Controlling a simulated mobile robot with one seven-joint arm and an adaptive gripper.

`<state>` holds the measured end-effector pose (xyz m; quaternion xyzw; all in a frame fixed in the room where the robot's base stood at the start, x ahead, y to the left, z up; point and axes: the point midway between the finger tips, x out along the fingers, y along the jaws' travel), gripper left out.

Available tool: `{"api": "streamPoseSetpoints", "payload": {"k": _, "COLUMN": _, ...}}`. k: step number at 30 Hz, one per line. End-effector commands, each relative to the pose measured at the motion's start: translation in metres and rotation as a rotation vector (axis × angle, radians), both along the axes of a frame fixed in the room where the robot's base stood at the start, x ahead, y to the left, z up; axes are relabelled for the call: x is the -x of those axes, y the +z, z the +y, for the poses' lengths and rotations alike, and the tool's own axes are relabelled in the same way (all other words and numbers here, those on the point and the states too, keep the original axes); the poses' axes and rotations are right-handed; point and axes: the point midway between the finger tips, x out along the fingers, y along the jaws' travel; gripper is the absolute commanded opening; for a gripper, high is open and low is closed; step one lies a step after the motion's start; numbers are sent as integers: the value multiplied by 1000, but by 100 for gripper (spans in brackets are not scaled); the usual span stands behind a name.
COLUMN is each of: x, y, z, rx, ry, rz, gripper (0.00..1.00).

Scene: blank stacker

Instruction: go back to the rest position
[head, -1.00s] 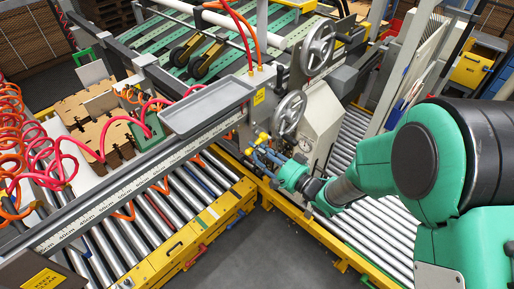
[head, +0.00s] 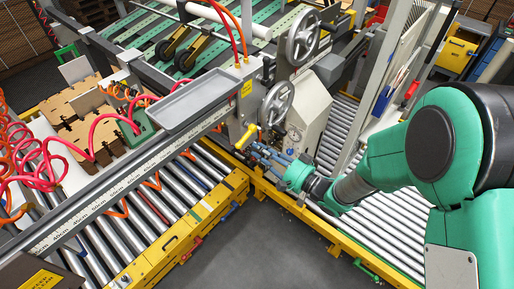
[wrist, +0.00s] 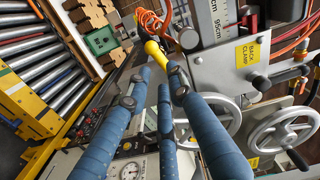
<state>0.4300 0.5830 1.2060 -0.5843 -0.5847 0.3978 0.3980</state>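My gripper (head: 262,154) has blue padded fingers and reaches from the right, in front of the grey machine. In the wrist view, the fingertips (wrist: 160,75) are spread apart with nothing held between them, so it looks open. A yellow lever (head: 247,136) stands just beyond the fingertips. It also shows in the wrist view (wrist: 155,50), very close to the tips; whether a finger touches it I cannot tell. My green arm comes in from the right of the head view.
Two handwheels (head: 276,104) (head: 303,38) and a grey machine housing (head: 311,118) stand close to the gripper. A grey tray (head: 178,104) is to the left. Yellow-framed roller conveyors (head: 170,249) run below. Grey floor (head: 258,240) is clear in front.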

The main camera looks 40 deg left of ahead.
Motion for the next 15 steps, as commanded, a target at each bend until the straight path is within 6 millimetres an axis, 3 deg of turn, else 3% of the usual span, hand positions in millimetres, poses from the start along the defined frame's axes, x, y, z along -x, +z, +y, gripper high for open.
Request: {"api": "streamPoseSetpoints", "payload": {"k": 15, "x": 0, "y": 0, "z": -28, "rx": 0, "ry": -1, "rz": 1, "gripper": 21}}
